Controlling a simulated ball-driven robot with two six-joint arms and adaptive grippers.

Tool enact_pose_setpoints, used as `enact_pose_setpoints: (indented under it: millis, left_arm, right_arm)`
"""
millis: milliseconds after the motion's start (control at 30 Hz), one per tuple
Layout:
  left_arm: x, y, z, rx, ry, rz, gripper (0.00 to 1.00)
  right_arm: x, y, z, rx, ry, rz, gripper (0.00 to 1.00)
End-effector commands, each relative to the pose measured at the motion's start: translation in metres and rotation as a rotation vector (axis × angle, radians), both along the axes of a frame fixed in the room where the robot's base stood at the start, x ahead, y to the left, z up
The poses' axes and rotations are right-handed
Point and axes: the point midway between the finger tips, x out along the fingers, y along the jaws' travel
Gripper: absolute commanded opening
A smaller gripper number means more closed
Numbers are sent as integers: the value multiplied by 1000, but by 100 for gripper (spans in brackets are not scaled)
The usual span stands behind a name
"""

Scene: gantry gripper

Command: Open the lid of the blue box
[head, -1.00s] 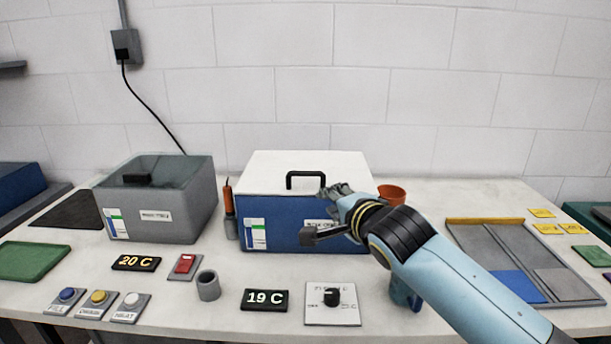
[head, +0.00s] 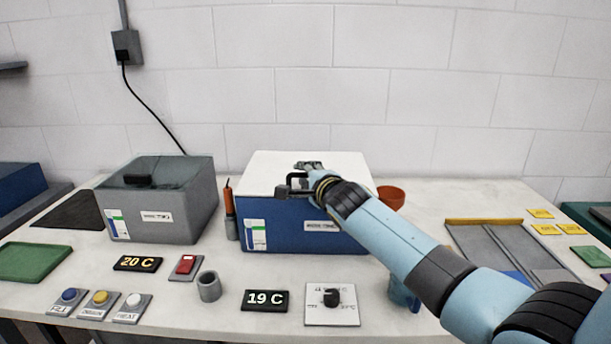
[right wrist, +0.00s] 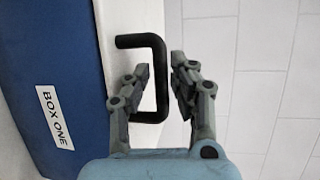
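The blue box (head: 285,222) stands at the middle of the bench with its white lid (head: 345,172) down on it. The box also shows in the right wrist view (right wrist: 55,60), with a label reading BOX ONE. A black U-shaped handle (right wrist: 158,55) stands on the lid. My right gripper (right wrist: 160,75) is open at the handle, with one finger on each side of its bar; I cannot tell whether they touch it. In the head view the right gripper (head: 298,178) partly covers the handle. My left gripper is out of view.
A grey box (head: 165,215) stands to the left, with an orange-handled tool (head: 229,205) between the boxes. An orange pot (head: 390,196) is close to the blue box's right side. Displays, buttons, a grey cup (head: 209,286) and a dial plate (head: 332,305) lie in front.

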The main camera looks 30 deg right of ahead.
Motion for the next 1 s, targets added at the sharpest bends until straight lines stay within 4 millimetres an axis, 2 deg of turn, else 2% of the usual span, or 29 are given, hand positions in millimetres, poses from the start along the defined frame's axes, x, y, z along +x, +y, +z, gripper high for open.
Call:
enact_pose_setpoints:
  millis: [267,467,1000]
  left_arm:
    - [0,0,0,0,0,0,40]
    - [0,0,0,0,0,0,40]
    - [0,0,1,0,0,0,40]
  right_arm:
    - [2,0,0,0,-1,1,23]
    - [2,0,0,0,0,1,0]
    - [2,0,1,-2,2,1,0]
